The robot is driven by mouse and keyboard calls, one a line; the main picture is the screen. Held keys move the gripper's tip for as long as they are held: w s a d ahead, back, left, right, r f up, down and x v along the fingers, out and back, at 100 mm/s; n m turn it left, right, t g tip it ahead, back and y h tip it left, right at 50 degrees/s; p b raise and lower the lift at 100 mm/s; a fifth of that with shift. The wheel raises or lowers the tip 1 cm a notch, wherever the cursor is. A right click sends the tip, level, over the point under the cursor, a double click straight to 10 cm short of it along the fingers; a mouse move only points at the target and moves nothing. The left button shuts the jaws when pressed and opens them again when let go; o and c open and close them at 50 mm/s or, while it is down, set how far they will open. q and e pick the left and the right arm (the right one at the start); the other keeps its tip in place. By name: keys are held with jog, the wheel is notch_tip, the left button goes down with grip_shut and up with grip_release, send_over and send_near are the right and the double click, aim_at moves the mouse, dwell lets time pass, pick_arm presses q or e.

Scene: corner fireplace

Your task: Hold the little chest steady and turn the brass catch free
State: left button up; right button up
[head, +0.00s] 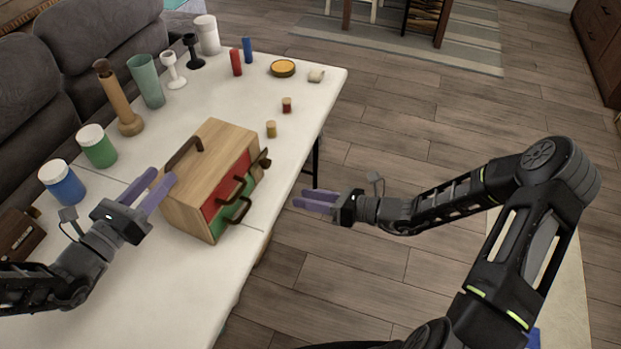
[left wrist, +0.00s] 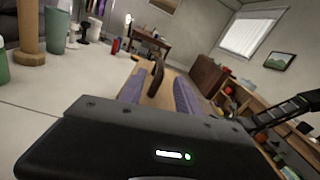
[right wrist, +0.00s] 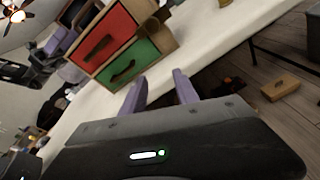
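The little chest (head: 188,196) is a light wooden box on the white table, with a dark handle (head: 184,150) on top. Its red drawer front (right wrist: 99,35) and green drawer front (right wrist: 128,62) face right, each with a dark pull. A dark brownish piece (head: 264,161), seemingly the catch, sticks out at the front's far edge; its turn is unclear. My left gripper (head: 162,175) is open beside the chest's left side; in the left wrist view the handle shows between its fingers. My right gripper (head: 298,201) is open and empty, off the table edge, facing the drawers, apart from them.
Blue (head: 62,183) and green (head: 97,147) jars, a wooden vase (head: 118,98) and a teal cup (head: 146,80) line the sofa side. Small blocks (head: 271,129) stand beyond the chest.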

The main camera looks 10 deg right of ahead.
aim_at(172, 163)
jog(key=r+m+t, duration=0.1)
jog(key=w+r+m, duration=0.1)
jog(key=r, duration=0.1)
jog(key=w+d+r+m+t, duration=0.1)
jog(key=shift+r+t+y, duration=0.3)
jog(key=shift+r+y, duration=0.05)
jog(key=shift+y, duration=0.05)
pick_arm(q)
jog(key=shift+d, duration=0.1)
jog(key=x, duration=0.7)
jog(key=shift+w+d, duration=0.2)
jog(key=shift+w, duration=0.1)
jog(key=shift+c, duration=0.4)
grip_shut()
pick_arm(e)
jog(key=shift+o, duration=0.3)
